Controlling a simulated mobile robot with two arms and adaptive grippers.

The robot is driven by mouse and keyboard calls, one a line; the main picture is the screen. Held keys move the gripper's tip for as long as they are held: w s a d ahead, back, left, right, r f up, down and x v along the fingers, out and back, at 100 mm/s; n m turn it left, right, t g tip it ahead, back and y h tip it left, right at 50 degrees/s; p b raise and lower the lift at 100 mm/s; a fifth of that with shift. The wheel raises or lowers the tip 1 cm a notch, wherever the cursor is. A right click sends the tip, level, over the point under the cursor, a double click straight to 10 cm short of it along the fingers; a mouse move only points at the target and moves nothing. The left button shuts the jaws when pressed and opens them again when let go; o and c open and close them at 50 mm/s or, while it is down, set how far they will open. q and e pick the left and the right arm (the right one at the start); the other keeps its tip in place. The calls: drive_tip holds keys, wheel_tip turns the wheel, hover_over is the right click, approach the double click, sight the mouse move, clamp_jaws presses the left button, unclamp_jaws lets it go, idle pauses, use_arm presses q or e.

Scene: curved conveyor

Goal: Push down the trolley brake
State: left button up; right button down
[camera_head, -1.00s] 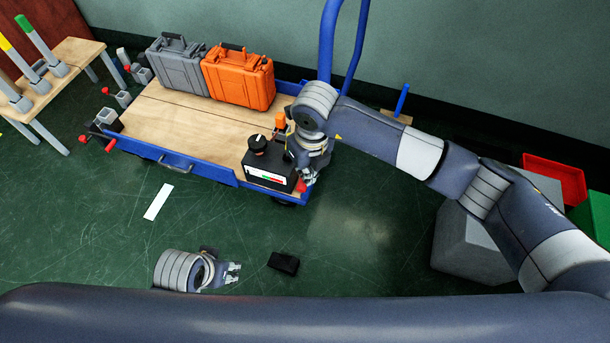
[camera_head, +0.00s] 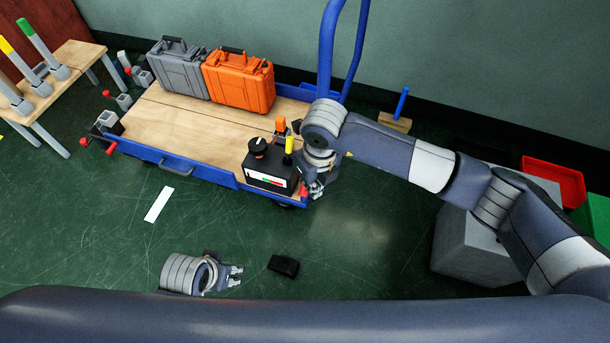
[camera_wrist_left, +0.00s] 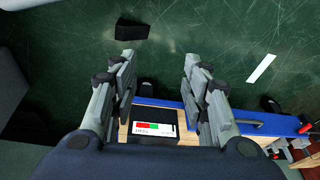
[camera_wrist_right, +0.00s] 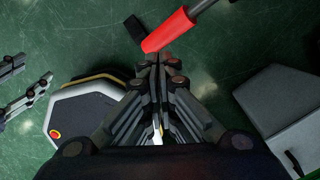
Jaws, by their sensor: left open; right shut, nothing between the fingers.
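The trolley (camera_head: 175,115) has a wooden deck and blue frame. A red-ended lever, apparently the brake (camera_head: 303,189), sticks out at its front right corner. In the right wrist view the red end (camera_wrist_right: 170,30) sits on a grey rod, just beyond my fingertips. My right gripper (camera_head: 317,190) is shut and empty, beside the red end; I cannot tell whether they touch. It also shows in the right wrist view (camera_wrist_right: 165,62). My left gripper (camera_head: 237,275) is open and empty, low in front of the trolley; its spread fingers show in the left wrist view (camera_wrist_left: 157,58).
A black device (camera_head: 268,177) stands on the deck's front right corner. Grey (camera_head: 177,70) and orange (camera_head: 238,80) cases stand at the back. A black block (camera_head: 284,265) and white strip (camera_head: 158,203) lie on the floor. A grey box (camera_head: 470,250) stands right.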

drive_tip(key=shift+s+d, duration=0.1)
drive_tip(key=shift+s, duration=0.05)
drive_tip(key=shift+r, duration=0.1)
wheel_tip(320, 180, up, 12)
drive_tip(key=s, duration=0.1)
drive_tip(key=shift+d, duration=0.35)
idle(0.5)
